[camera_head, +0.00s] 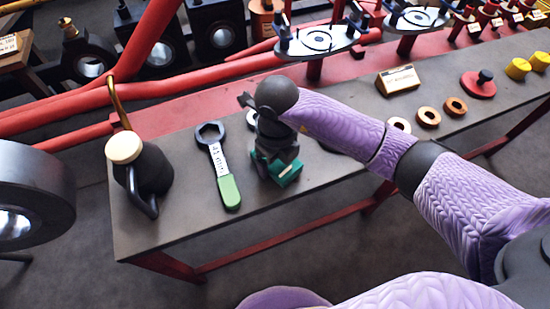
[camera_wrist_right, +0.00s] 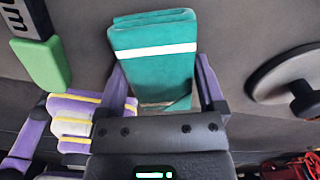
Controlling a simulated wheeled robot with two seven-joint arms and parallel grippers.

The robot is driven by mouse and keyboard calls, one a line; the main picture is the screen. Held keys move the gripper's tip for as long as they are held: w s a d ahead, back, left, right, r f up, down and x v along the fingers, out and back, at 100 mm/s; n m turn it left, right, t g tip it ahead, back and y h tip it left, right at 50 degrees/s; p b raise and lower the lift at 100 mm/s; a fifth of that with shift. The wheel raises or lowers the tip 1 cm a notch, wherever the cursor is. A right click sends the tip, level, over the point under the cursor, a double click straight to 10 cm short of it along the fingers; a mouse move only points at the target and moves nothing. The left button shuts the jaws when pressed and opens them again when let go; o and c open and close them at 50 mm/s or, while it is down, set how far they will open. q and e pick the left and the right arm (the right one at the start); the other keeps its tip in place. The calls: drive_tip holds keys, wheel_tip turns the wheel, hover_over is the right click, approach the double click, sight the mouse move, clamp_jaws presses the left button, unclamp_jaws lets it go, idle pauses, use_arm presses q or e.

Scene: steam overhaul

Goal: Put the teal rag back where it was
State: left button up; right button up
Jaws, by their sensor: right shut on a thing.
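The teal rag (camera_wrist_right: 152,62) is a folded cloth with a white stripe, between the two fingers of my right gripper (camera_wrist_right: 165,88) in the right wrist view. My right gripper is shut on it. In the head view the rag (camera_head: 287,176) shows below my right gripper (camera_head: 272,160), close to the dark bench top (camera_head: 190,215), right of the wrench. I cannot tell whether the rag touches the bench. The wrist hides part of it. My left gripper is not in view.
A green-handled wrench (camera_head: 220,165) lies just left, with a dark oil can (camera_head: 150,170) beyond it. Copper rings (camera_head: 428,117), a small sign (camera_head: 398,80) and a red disc with a dark knob (camera_head: 478,84) are to the right. The front bench edge is near.

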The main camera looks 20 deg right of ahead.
drive_tip(key=shift+r, duration=0.1)
drive_tip(key=o, duration=0.8)
use_arm(q)
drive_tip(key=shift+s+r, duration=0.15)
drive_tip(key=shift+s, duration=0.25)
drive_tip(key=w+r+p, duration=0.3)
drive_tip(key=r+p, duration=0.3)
drive_tip(key=p, duration=0.1)
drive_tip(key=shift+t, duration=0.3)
use_arm(e)
wheel_tip(320, 180, up, 12)
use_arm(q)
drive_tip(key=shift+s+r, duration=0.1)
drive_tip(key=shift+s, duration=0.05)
